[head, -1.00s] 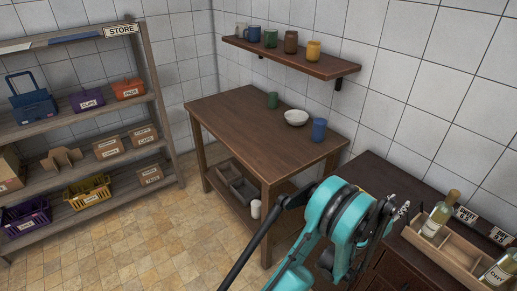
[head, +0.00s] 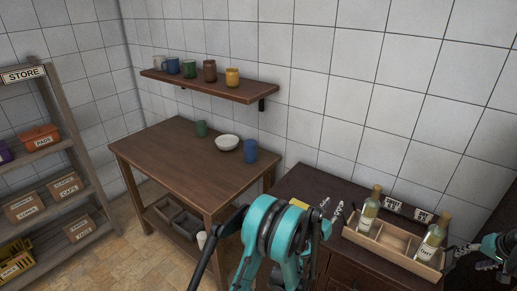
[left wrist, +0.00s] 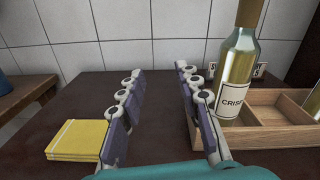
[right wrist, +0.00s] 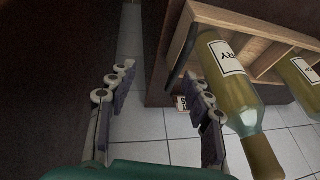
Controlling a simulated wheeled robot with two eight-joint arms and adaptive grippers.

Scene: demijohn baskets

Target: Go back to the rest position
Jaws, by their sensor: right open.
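My left gripper (head: 326,212) is over the dark cabinet, left of the wooden tray (head: 394,266). In the left wrist view its fingers (left wrist: 163,92) are apart with nothing between them. A bottle labelled CRISP (left wrist: 238,75) stands upright in the tray, just right of those fingers. My right gripper (head: 462,256) is at the tray's right end, beside the DRY bottle (head: 432,244). In the right wrist view its fingers (right wrist: 160,88) are apart and empty, with the DRY bottle (right wrist: 232,85) just right of them, apparently outside the grip.
A yellow stack (left wrist: 77,139) lies on the cabinet top (left wrist: 57,108). A wooden table (head: 170,152) holds a white bowl (head: 228,142), a green cup (head: 201,129) and a blue cup (head: 250,151). A wall shelf (head: 215,86) holds several mugs. A storage rack (head: 62,125) stands left.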

